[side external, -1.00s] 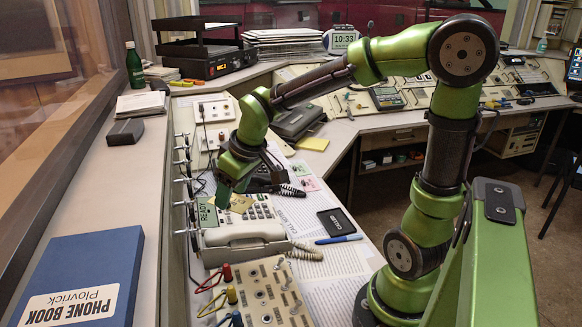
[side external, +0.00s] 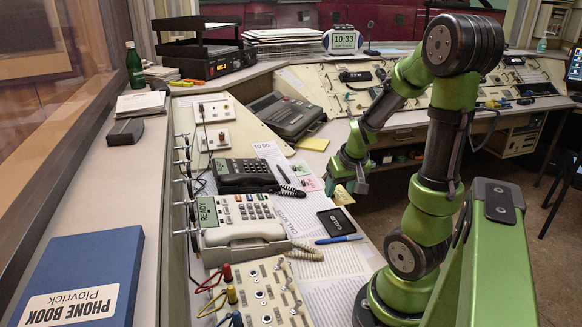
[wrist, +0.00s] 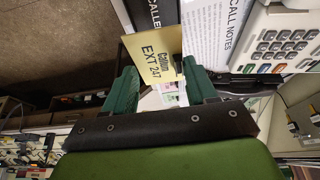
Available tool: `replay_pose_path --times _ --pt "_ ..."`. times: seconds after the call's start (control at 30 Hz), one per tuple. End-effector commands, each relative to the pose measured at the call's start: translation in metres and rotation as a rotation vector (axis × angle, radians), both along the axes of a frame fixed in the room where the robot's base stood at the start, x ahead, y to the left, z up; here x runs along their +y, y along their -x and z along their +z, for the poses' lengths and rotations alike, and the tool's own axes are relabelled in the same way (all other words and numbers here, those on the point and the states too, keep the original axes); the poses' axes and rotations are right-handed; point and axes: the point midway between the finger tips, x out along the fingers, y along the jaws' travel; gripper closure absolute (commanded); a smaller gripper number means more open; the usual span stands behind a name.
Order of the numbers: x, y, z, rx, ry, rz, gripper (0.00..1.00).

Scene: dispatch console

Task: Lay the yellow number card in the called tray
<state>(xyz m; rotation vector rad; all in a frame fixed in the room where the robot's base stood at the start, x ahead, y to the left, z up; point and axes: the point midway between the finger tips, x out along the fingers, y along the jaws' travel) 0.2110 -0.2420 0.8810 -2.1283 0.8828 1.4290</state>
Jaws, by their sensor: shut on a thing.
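The yellow number card (side external: 343,195) is held in my gripper (side external: 346,184) just behind and to the right of the called tray. In the wrist view the card (wrist: 158,60) reads "Callan EXT 247" and stands out between the green fingers of my gripper (wrist: 160,82). The called tray (side external: 336,222) is small, black and flat on the desk, with a white "CALLED" label. It shows partly at the top of the wrist view (wrist: 140,17), with the card covering some of it. The tray and card look apart, though the exact height is unclear.
A white phone (side external: 240,232) with a "READY" display and a black phone (side external: 243,175) stand left of the tray. A blue pen (side external: 338,239) lies in front of it. Pink and green cards (side external: 307,183) lie behind it. The desk edge is close on the right.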

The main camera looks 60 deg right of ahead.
Motion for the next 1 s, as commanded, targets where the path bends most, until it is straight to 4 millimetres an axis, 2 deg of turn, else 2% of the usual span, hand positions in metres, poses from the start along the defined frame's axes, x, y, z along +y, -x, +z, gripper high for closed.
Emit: replay_pose_path --times 0.13,0.37,0.63,0.8,1.0 --pt "-0.001 0.001 -0.024 0.004 0.003 -0.003 0.75" --pt "-0.001 -0.001 -0.038 -0.001 0.004 0.000 0.75" --pt "-0.002 0.001 -0.063 0.003 0.004 -0.003 0.75" --pt "-0.001 0.000 -0.072 0.000 0.006 -0.001 0.75" --pt "-0.001 -0.001 -0.072 -0.001 0.006 0.002 0.75"
